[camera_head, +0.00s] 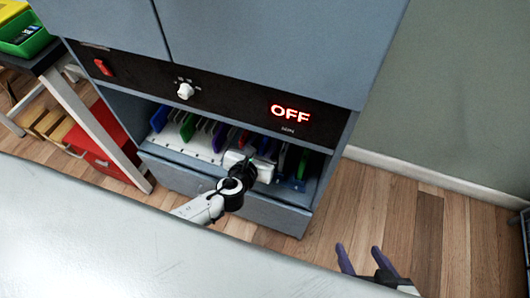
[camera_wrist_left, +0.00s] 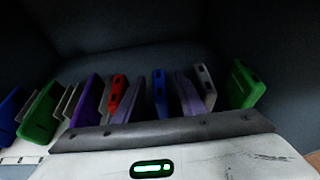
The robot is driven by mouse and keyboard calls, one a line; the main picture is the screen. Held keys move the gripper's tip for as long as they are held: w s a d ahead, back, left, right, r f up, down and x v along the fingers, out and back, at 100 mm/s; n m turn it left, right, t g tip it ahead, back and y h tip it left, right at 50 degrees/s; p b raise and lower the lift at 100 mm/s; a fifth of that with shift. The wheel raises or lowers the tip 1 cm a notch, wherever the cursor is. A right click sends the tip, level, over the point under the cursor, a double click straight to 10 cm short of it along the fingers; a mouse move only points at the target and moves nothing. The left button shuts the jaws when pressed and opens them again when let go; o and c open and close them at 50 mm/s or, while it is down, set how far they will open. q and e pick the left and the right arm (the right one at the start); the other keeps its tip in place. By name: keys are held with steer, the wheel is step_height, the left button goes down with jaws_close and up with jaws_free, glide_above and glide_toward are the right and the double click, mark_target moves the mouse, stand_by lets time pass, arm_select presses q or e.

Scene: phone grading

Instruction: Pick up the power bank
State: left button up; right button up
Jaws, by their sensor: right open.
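My left gripper (camera_head: 258,158) reaches into the open lower bay of the grey cabinet. In the left wrist view, its two greyish-purple fingers (camera_wrist_left: 158,96) stand apart, with a blue slab (camera_wrist_left: 159,93) seen between them. I see gaps on both sides of that slab; contact is not visible. A red slab (camera_wrist_left: 117,92), a white slab (camera_wrist_left: 205,86) and a green slab (camera_wrist_left: 244,86) stand upright nearby. I cannot tell which slab is the power bank. My right gripper (camera_head: 365,260) is open and empty, low at the right, away from the cabinet.
The grey cabinet (camera_head: 255,45) has a black panel reading OFF above the bay. The slotted white rack (camera_head: 185,148) holds several upright slabs. A pale surface (camera_head: 110,255) fills the front left. A red box (camera_head: 100,150) and a green bin (camera_head: 25,40) are at the left.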

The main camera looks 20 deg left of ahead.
arm_select(q)
jaws_close()
steer(key=shift+r, duration=0.15)
stand_by(0.4)
